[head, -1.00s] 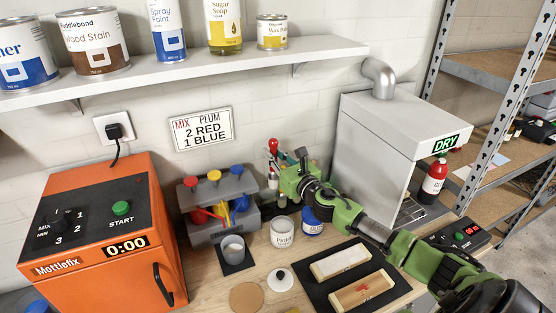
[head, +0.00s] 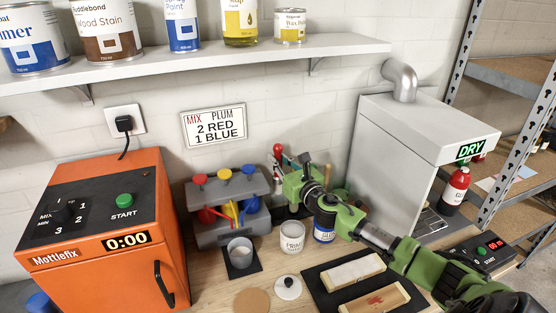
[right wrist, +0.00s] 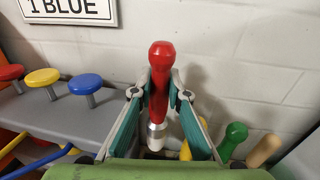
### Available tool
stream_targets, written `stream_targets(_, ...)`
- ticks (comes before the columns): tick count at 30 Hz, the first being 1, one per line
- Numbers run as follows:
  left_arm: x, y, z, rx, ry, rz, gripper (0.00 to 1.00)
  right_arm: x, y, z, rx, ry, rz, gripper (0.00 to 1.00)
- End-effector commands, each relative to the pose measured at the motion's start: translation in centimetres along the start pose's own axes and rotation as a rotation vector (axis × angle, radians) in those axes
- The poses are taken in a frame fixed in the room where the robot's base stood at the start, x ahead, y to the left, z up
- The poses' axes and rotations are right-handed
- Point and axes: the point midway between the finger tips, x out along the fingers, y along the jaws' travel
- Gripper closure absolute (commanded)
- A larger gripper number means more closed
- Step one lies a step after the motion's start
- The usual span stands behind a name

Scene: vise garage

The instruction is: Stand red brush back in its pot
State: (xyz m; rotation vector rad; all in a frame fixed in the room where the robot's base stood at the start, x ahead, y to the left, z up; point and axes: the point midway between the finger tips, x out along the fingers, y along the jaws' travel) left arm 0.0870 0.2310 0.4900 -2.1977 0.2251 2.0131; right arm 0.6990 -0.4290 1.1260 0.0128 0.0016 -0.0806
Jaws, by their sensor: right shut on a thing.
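The red brush (right wrist: 161,60) stands about upright between the fingers of my right gripper (right wrist: 158,95) in the right wrist view. In the head view the red knob (head: 278,150) shows just beside my right gripper (head: 289,167), which is shut on the brush. A green handle (right wrist: 234,138) and a wooden handle (right wrist: 264,150) stand right of the gripper, with part of a yellow one behind the finger. The pot is mostly hidden by my gripper, so I cannot tell whether the brush is inside it. My left gripper is not in view.
A grey rack (head: 225,190) with coloured knobs stands left of the gripper. A white jar (head: 292,237) and a blue-labelled jar (head: 325,226) are in front, near my arm. A dark tray (head: 323,295) with two blocks lies nearer. The wall is close behind.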

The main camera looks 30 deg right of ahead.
Motion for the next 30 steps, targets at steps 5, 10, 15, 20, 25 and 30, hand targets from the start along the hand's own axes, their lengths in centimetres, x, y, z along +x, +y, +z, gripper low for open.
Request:
stream_targets(5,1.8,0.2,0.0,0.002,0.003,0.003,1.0,0.0,0.0,-1.9,0.0,0.0,0.0,1.0)
stream_targets(10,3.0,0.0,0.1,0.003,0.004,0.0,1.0,0.0,0.0,-3.2,0.0,0.0,0.0,1.0)
stream_targets(15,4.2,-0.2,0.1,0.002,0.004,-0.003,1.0,0.0,-0.1,-4.6,0.001,0.0,0.0,1.0)
stream_targets(20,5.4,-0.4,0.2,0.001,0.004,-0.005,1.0,0.0,-0.1,-5.9,0.0,0.0,0.0,1.0)
stream_targets(25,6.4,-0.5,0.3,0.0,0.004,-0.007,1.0,0.0,-0.1,-7.0,0.0,0.0,0.0,1.0)
stream_targets(30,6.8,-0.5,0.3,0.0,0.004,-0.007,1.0,0.0,-0.1,-7.4,0.0,0.0,0.0,1.0)
